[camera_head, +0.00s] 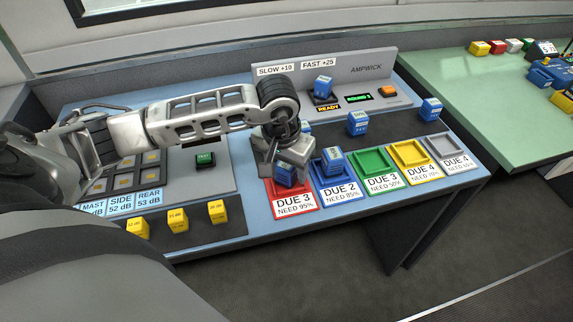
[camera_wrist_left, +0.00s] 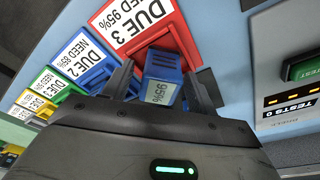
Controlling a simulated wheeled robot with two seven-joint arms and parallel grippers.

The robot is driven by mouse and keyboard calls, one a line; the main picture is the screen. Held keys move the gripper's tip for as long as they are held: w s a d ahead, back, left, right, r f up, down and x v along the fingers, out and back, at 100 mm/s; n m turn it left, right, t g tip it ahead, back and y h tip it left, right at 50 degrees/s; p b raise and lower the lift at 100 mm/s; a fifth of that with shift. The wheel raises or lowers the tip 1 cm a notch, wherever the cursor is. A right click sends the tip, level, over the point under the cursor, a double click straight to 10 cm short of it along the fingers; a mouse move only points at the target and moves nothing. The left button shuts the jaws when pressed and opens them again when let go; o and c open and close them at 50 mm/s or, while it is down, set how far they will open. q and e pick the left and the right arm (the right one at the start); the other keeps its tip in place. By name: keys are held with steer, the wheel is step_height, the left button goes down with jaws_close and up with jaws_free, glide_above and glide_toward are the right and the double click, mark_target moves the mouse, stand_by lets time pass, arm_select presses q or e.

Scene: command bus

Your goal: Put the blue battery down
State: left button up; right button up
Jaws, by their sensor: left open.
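A blue battery (camera_wrist_left: 161,68) with a 95% label stands at the red tray (camera_wrist_left: 133,38) marked DUE 3, NEED 95%. In the head view this battery (camera_head: 285,175) shows below my left gripper (camera_head: 284,165), over the red tray (camera_head: 293,205). In the left wrist view my left gripper (camera_wrist_left: 163,84) is open, with one finger on each side of the battery. I cannot tell whether the fingers touch it. The battery's underside is hidden. My right gripper is not in view.
Another blue battery (camera_head: 333,160) is in the blue tray (camera_head: 339,188). The green (camera_head: 378,172), yellow (camera_head: 413,161) and grey (camera_head: 446,151) trays are empty. More blue batteries stand behind, one on the charger (camera_head: 322,85). Yellow blocks (camera_head: 177,220) line the front left.

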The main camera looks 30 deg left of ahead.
mark_target(282, 169)
arm_select(q)
steer(key=r, duration=0.3)
steer(key=s+r, duration=0.1)
steer(key=r, duration=0.3)
steer(key=r+b, duration=0.1)
steer(key=r, duration=0.3)
steer(key=shift+s, duration=0.25)
steer(key=shift+s+r, duration=0.1)
steer(key=shift+r, duration=0.3)
